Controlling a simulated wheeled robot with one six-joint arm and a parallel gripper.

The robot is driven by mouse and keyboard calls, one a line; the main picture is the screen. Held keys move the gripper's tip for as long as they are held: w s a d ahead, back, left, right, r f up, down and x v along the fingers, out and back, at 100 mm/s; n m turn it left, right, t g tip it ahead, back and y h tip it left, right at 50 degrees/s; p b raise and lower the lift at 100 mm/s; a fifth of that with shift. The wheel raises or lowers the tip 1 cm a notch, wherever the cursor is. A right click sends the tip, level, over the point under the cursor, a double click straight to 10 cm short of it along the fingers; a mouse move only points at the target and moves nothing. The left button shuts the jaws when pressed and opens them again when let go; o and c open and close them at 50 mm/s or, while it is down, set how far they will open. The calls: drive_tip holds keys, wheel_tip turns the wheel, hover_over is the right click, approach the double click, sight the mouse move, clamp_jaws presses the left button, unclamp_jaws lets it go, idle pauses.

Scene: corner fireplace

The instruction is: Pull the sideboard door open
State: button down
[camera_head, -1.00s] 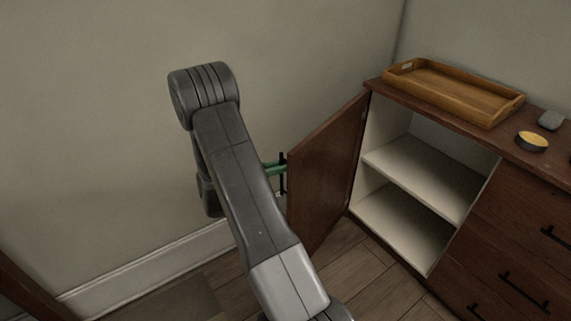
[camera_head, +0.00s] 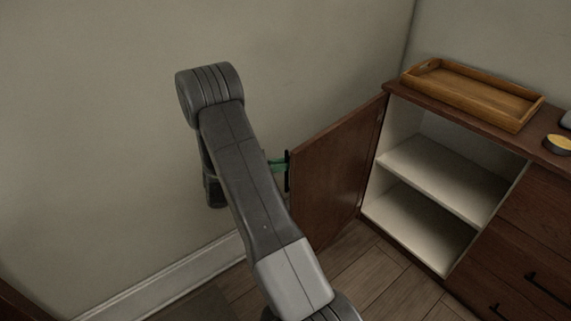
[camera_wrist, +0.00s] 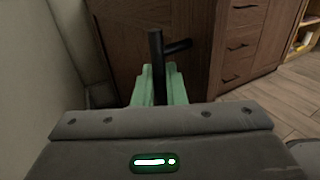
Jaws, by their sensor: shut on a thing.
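The sideboard (camera_head: 511,215) stands at the right in the head view. Its brown door (camera_head: 335,172) is swung wide open, showing a pale inside with one shelf (camera_head: 436,178). The black bar handle (camera_head: 287,171) is on the door's outer face near its free edge. My gripper (camera_head: 277,166) has green fingers and is at the handle, partly hidden behind my arm. In the wrist view my gripper (camera_wrist: 160,88) is shut on the handle (camera_wrist: 157,55), with the door (camera_wrist: 125,35) behind it.
A wooden tray (camera_head: 474,94) and a small round tin with a yellow top (camera_head: 558,145) stand on the sideboard top. A plain wall (camera_head: 120,120) with a white baseboard (camera_head: 190,271) is at the left. Wooden floor (camera_head: 362,270) is clear before the open compartment.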

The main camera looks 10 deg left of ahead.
drive_tip(key=shift+d, duration=0.1)
drive_tip(key=c, duration=1.6)
unclamp_jaws()
drive_tip(key=shift+w+d, duration=0.1)
drive_tip(key=p+v, duration=0.1)
drive_tip(key=v, duration=1.3)
drive_tip(key=shift+p, duration=0.3)
drive_tip(key=shift+r, duration=0.1)
